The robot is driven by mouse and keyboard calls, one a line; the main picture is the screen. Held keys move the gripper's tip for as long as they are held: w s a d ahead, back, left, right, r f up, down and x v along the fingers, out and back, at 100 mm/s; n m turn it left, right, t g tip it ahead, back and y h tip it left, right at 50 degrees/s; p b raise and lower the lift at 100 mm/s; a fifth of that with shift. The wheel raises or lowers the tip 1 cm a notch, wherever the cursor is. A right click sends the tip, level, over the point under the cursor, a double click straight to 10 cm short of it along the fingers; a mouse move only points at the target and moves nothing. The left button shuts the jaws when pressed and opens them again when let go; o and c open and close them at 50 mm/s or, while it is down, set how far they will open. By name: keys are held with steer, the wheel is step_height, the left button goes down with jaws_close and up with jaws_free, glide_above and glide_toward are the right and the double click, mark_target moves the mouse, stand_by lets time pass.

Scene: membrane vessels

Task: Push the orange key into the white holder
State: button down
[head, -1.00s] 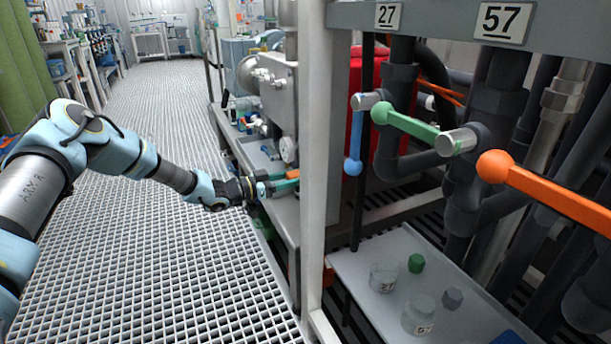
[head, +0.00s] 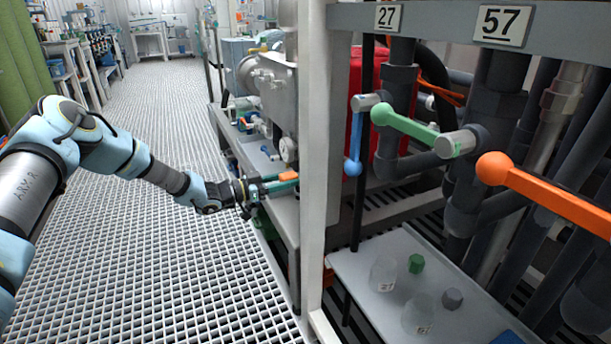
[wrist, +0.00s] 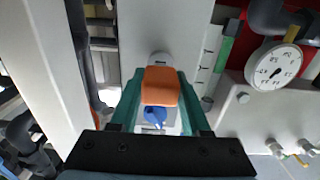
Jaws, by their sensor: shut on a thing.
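The orange key (wrist: 160,86) is a blocky piece held between the two green fingers of my gripper (wrist: 160,100) in the wrist view. My gripper is shut on it. The key also shows as a small orange patch (head: 289,176) at the gripper's tips (head: 280,184) in the head view, beside the metal frame. A pale, rounded piece (wrist: 159,59), likely the white holder, shows just beyond the key in the wrist view. The key hides part of it, and I cannot tell whether they touch. A small blue piece (wrist: 155,114) shows below the key.
A white upright post (head: 313,120) stands close right of my gripper. A pressure gauge (wrist: 273,72) is at the right in the wrist view. Valve levers, including an orange one (head: 545,195), and a tray (head: 352,275) with jars are further right. The grating floor (head: 160,270) is open.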

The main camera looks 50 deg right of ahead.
steer(key=shift+v, duration=2)
step_height(320, 180, down, 12)
steer(key=b, duration=1.6)
steer(key=shift+a+b, duration=0.35)
steer(key=shift+a, duration=0.05)
steer(key=shift+w+r, duration=0.2)
steer(key=shift+d, duration=0.1)
steer(key=shift+b+x, duration=0.8)
steer(key=shift+x, duration=1.75)
steer(key=shift+s+d, duration=0.15)
steer(key=shift+d, duration=0.1)
steer(key=shift+r+p, duration=0.1)
steer(key=shift+p, duration=0.4)
